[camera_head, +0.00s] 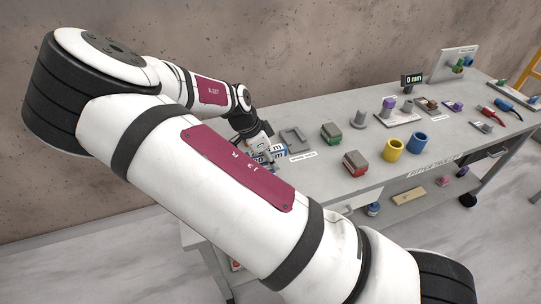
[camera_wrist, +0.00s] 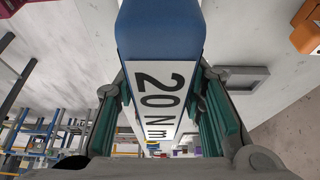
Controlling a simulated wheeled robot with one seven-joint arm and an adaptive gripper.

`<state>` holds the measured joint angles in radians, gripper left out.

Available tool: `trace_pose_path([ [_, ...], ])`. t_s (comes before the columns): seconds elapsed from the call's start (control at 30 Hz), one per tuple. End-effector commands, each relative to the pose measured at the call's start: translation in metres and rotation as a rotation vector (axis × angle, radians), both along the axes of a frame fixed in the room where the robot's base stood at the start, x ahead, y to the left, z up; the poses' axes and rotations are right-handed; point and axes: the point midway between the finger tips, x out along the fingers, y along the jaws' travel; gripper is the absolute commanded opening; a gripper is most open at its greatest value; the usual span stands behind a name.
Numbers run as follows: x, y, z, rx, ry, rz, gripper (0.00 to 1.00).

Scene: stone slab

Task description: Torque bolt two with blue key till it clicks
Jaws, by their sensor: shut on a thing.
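My gripper (camera_wrist: 162,82) is shut on the blue key (camera_wrist: 160,30), with a teal pad against each side of it. The key is a blue block with a white "20 Nm" label facing the wrist camera. In the head view my gripper (camera_head: 266,152) is at the left end of the bench, and blue parts with white labels show there, partly hidden by my arm. An upright grey plate (camera_head: 459,58) with small coloured pieces stands at the bench's far right end. I cannot tell which piece is bolt two.
The grey bench (camera_head: 330,205) carries a grey square frame (camera_head: 292,138), green and red blocks (camera_head: 331,133) (camera_head: 355,163), yellow and blue cups (camera_head: 393,150) (camera_head: 417,146), and several grey fixtures. A small display (camera_head: 411,79) reads "0 mm". A concrete wall is behind.

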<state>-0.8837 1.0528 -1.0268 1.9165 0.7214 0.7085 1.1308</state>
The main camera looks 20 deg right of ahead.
Motion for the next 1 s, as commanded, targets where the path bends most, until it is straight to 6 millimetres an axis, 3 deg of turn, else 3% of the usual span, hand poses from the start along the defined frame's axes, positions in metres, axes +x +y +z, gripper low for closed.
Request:
trace_pose_path([
  [0.5, 0.000, 0.000, -0.035, 0.000, 0.001, -0.001, 0.00],
  [1.0, 0.000, 0.000, -0.040, 0.000, 0.000, 0.000, 0.00],
])
